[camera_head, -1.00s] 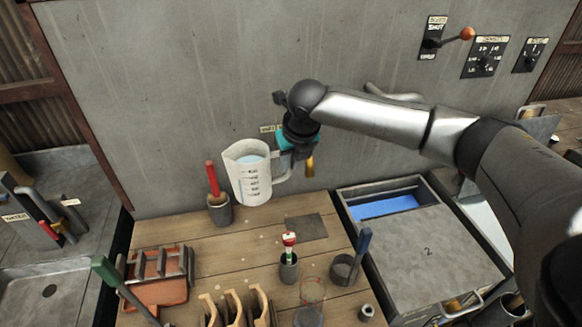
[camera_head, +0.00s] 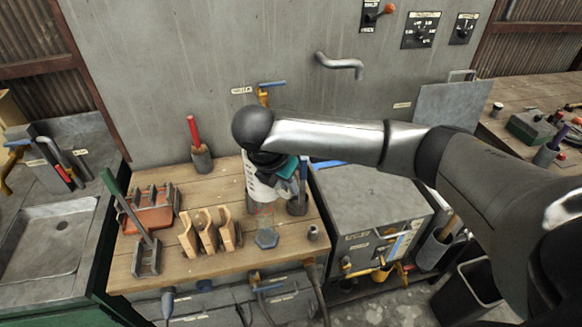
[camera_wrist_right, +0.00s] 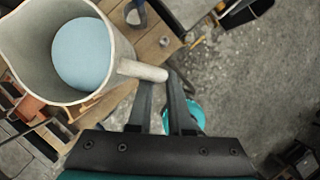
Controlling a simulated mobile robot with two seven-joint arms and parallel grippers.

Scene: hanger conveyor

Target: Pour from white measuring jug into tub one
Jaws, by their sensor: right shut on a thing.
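In the right wrist view, the jug (camera_wrist_right: 118,55) has blue liquid inside and looks roughly upright. My right gripper (camera_wrist_right: 162,95) is shut on its handle in that view. I cannot make out a tub marked one. A grey tank (camera_head: 365,200) stands right of the bench, with a strip of blue at its back left edge. My left gripper is not in view.
A sink (camera_head: 45,240) stands left. A metal spout (camera_head: 340,66) juts from the wall.

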